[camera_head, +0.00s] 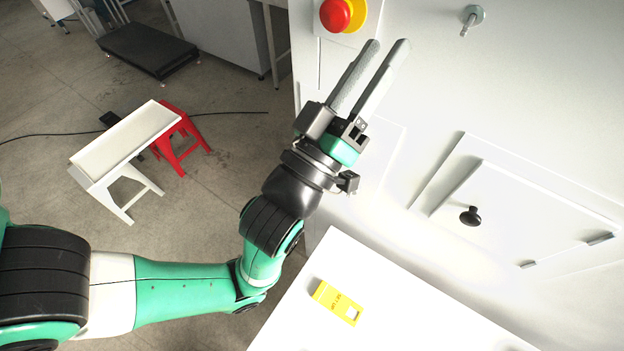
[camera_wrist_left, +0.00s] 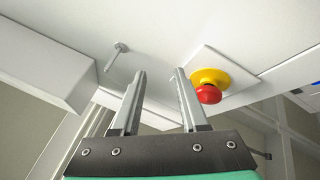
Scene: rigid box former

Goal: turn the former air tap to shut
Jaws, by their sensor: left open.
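A small metal fitting (camera_head: 472,18) with a round base and a short stem stands on the white machine face at the top. It looks like the air tap, though its handle position is hard to read. It also shows in the left wrist view (camera_wrist_left: 117,54), left of the fingers. My left gripper (camera_head: 387,44) is open and empty, its two long grey fingers pointing up along the machine face. In the head view it is left of and below the fitting, clearly apart from it. In the left wrist view the fingers (camera_wrist_left: 160,72) touch nothing. My right gripper is out of view.
A red emergency button on yellow (camera_head: 340,14) sits close to the left fingertips and also shows in the wrist view (camera_wrist_left: 209,92). A hatch with a black knob (camera_head: 470,215) is at right.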

